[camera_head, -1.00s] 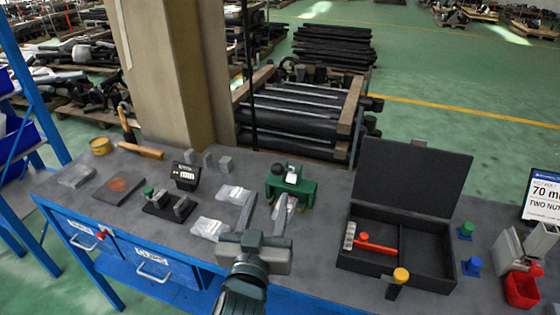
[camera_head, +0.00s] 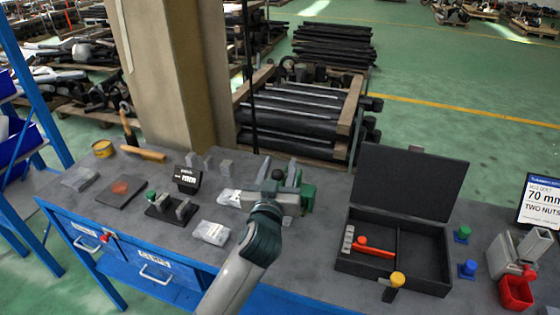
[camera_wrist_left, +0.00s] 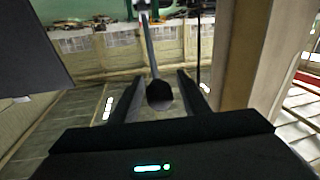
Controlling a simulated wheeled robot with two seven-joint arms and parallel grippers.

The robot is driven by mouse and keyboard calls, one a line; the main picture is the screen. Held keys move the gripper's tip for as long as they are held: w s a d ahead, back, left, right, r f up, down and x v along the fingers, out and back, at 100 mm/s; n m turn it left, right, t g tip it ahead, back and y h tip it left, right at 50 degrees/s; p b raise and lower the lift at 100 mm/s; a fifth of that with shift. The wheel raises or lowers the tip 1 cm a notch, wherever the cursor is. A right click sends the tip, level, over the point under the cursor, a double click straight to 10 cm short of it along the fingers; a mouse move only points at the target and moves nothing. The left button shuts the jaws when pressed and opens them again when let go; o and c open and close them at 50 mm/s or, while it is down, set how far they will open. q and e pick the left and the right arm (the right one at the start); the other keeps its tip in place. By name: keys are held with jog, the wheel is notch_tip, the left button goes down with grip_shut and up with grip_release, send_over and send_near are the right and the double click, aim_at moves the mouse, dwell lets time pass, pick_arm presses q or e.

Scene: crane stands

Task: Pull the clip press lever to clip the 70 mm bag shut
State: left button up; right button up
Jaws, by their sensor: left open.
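The green clip press (camera_head: 308,196) stands mid-table in the head view, mostly hidden behind my left gripper. My left gripper (camera_head: 278,171) is open over the press, its two fingers pointing away towards the back of the table. In the left wrist view a black ball knob (camera_wrist_left: 160,95) on a thin grey rod (camera_wrist_left: 152,52), which looks like the press lever, shows between the two open fingers. I cannot tell whether either finger touches it. The bag at the press is hidden by my gripper. My right gripper is not in view.
Clear bags (camera_head: 211,232) lie left of the press. A black open case (camera_head: 435,262) with a red-handled tool (camera_head: 375,249) stands right. Farther right are a grey device, a red bin (camera_head: 516,291) and a 70 mm sign (camera_head: 542,200). A pillar (camera_head: 175,80) rises behind the table.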

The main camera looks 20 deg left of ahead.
pick_arm(q)
jog(key=shift+w, duration=0.45)
grip_shut()
